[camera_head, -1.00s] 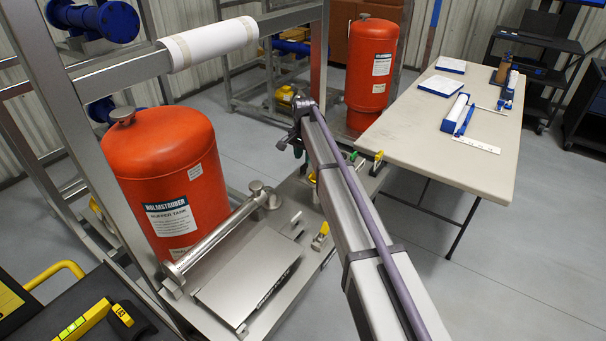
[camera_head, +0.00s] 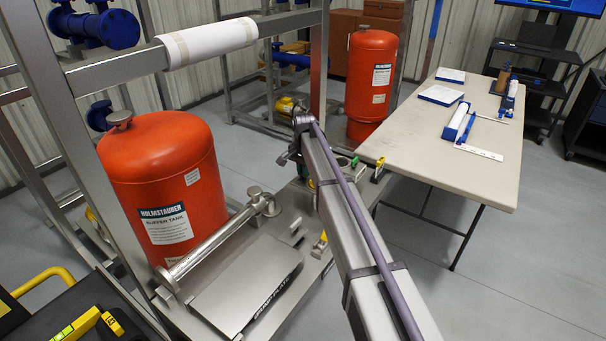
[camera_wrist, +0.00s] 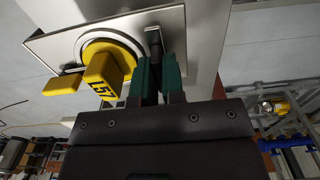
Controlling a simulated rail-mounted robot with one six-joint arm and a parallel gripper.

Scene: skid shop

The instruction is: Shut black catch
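The fingers are close together with a narrow gap. The catch's lower end meets the fingertips, but I cannot tell whether they grip it. In the head view my arm's far end hides the catch and most of the gripper.
Orange tanks (camera_head: 165,190) and (camera_head: 371,85) stand left and behind. A beige table (camera_head: 450,150) is at right. A metal skid plate with a flat cover (camera_head: 247,285) and pipe (camera_head: 215,240) lies in front. A metal frame post (camera_head: 50,130) rises at left.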

